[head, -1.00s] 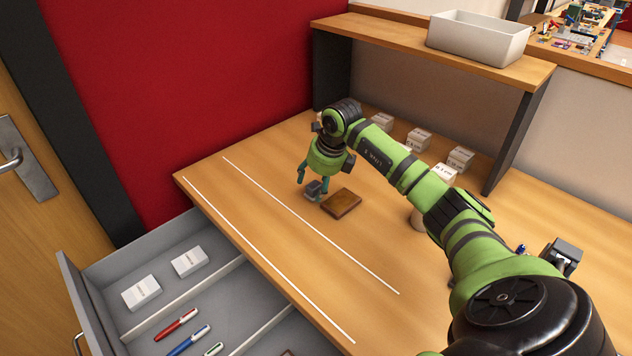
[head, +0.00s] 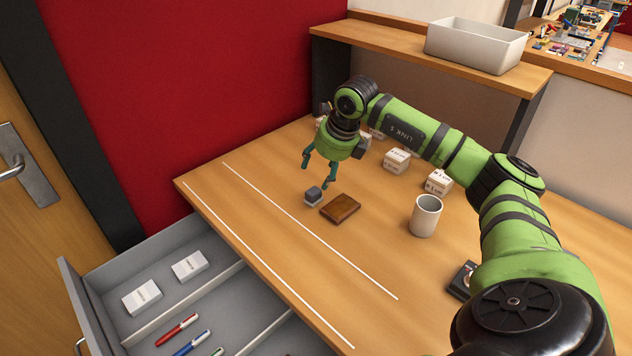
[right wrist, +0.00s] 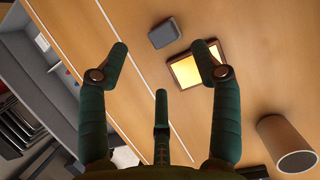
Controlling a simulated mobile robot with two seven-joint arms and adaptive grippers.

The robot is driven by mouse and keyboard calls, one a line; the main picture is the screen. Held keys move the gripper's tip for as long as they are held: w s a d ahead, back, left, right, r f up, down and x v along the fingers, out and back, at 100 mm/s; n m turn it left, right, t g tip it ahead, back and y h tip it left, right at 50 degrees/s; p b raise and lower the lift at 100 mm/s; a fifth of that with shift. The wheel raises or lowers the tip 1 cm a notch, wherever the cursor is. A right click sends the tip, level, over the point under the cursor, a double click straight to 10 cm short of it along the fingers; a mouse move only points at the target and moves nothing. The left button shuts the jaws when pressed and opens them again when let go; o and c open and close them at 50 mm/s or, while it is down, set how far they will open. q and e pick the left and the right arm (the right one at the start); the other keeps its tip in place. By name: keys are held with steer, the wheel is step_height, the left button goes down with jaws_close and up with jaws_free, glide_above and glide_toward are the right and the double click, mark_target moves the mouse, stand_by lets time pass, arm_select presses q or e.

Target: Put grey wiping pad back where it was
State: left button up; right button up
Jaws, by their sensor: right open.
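The grey wiping pad (head: 313,197) is a small dark-topped block with a paler lower part. In the right wrist view the pad (right wrist: 165,32) lies beyond the fingertips, beside the brown block (right wrist: 198,62). My right gripper (head: 317,169) is open and empty, raised above the table behind the pad. Its spread fingers also show in the right wrist view (right wrist: 162,60). My left gripper is not in view.
A grey mug (head: 426,215) stands right of the brown block. An open drawer (head: 240,290) with pens and boxes lies front left. Two white lines cross the table.

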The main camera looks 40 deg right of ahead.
mark_target(314, 191)
steer(key=p+x, duration=0.1)
steer(key=x, duration=0.1)
steer(key=p+x, duration=0.1)
steer(key=x, duration=0.2)
steer(key=p+x, duration=0.1)
steer(key=x, duration=0.2)
steer(key=shift+s+d+f, duration=0.1)
steer(key=shift+s+f, duration=0.1)
steer(key=shift+s, duration=0.1)
steer(key=shift+w+f, duration=0.1)
steer(key=shift+f, duration=0.15)
steer(key=c, duration=1.1)
steer(key=shift+c, duration=0.7)
steer(key=shift+r, duration=0.2)
steer(key=shift+r, duration=0.25)
step_height(314, 191, up, 3)
steer(key=shift+w+f+b, duration=0.1)
steer(key=shift+f+b, duration=0.15)
steer(key=shift+b, duration=0.55)
steer(key=shift+s+d+r+b, duration=0.7)
steer(key=shift+s+r, duration=0.55)
steer(key=shift+s, duration=0.6)
steer(key=shift+s+d+r+b, duration=0.7)
steer(key=shift+s+r, duration=0.6)
steer(key=shift+s, duration=0.55)
steer(key=shift+s+d+r+b, duration=0.7)
steer(key=shift+s+r, duration=0.55)
steer(key=shift+s, duration=0.6)
